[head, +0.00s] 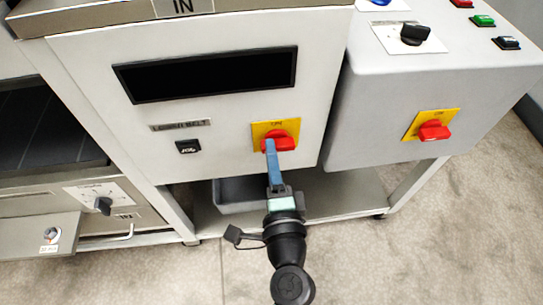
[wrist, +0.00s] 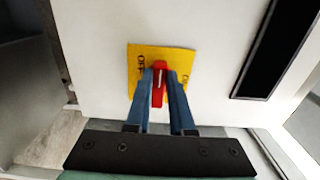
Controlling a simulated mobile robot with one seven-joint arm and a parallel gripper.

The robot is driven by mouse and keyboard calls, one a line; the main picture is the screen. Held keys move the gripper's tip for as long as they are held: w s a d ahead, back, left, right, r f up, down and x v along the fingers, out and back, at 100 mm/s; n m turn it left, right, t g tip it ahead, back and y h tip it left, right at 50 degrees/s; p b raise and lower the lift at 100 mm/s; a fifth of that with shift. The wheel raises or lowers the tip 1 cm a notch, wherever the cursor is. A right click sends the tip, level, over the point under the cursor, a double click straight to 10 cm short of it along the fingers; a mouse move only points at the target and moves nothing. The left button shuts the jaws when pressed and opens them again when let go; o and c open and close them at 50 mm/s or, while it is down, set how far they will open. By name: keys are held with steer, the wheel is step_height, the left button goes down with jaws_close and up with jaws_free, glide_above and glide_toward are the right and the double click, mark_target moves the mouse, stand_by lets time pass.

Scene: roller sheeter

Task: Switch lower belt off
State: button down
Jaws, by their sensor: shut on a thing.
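The lower belt switch is a red rotary knob (head: 284,142) on a yellow plate (head: 262,129), right of the "LOWER BELT" label (head: 180,125) on the white panel. "ON" shows at the plate's top in the head view. In the wrist view the plate (wrist: 137,53) has "OFF" at its left and lettering at its right. My gripper (wrist: 159,74) is shut on the red knob (wrist: 158,84), with one blue finger on each side. The knob's grip runs roughly upright in the wrist view, between the two markings. In the head view my gripper (head: 270,143) covers the knob's left part.
A dark display (head: 205,74) is above the switch, and a small black meter (head: 188,147) is below the label. A second red knob (head: 434,131) on yellow is on the grey box at right. A grey bin (head: 232,195) sits beneath the panel.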

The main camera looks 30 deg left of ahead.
stand_by(0.4)
steer(key=c, duration=0.8)
jaws_free()
steer(key=v, duration=1.3)
